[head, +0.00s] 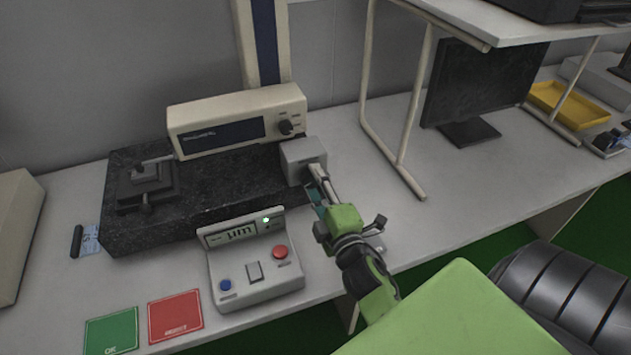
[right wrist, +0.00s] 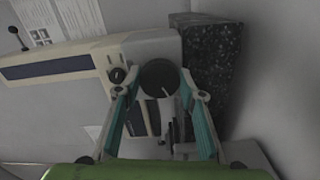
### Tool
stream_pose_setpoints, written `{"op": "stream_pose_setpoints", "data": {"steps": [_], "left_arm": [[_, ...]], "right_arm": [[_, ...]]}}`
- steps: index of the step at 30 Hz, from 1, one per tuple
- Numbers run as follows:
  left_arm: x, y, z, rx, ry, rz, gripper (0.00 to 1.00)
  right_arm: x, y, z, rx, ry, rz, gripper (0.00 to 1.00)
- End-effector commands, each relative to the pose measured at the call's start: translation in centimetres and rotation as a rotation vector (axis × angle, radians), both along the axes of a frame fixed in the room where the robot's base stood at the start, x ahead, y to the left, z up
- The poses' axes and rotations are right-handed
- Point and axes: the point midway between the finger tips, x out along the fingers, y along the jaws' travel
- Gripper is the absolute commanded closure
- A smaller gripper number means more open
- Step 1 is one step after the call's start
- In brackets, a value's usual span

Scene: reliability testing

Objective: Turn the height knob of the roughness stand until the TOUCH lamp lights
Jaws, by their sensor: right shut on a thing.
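The roughness stand has a black granite base (head: 215,205), a cream drive unit (head: 238,120) and a grey block (head: 303,157) at its right end. The height knob (right wrist: 158,78) is dark and round with a pale pointer line, seen between the fingers in the right wrist view; it is hidden in the head view. My right gripper (head: 316,185) is shut on it, one teal finger on each side, also seen in the right wrist view (right wrist: 159,84). A small green lamp (head: 266,219) glows on the control box (head: 258,287); its label is unreadable. My left gripper is out of view.
The box has a red button (head: 280,252), a blue button (head: 225,285) and a display. A green card (head: 111,331) and a red card (head: 175,316) lie at the front edge. A shelf frame (head: 414,110) and a monitor (head: 482,88) stand at right.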

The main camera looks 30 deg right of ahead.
Motion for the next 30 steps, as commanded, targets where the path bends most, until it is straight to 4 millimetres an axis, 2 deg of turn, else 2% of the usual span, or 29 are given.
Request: {"op": "stream_pose_setpoints", "data": {"steps": [9,23,24,25,26,30], "left_arm": [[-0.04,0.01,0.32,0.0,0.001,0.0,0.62],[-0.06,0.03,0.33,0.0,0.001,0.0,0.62],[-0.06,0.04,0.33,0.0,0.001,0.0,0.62],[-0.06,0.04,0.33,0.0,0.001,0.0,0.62],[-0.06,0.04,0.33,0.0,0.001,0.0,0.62],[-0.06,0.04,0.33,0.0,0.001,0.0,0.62]], "right_arm": [[0.07,0.0,0.19,0.092,-0.026,0.0,0.85],[0.07,0.0,0.19,0.103,-0.029,0.001,0.85],[0.08,0.0,0.19,0.103,-0.029,0.001,0.58],[0.08,0.0,0.19,0.103,-0.029,0.001,0.51],[0.07,0.0,0.18,0.103,-0.029,0.0,0.47],[0.05,0.01,0.11,0.103,-0.028,0.0,0.47]]}}
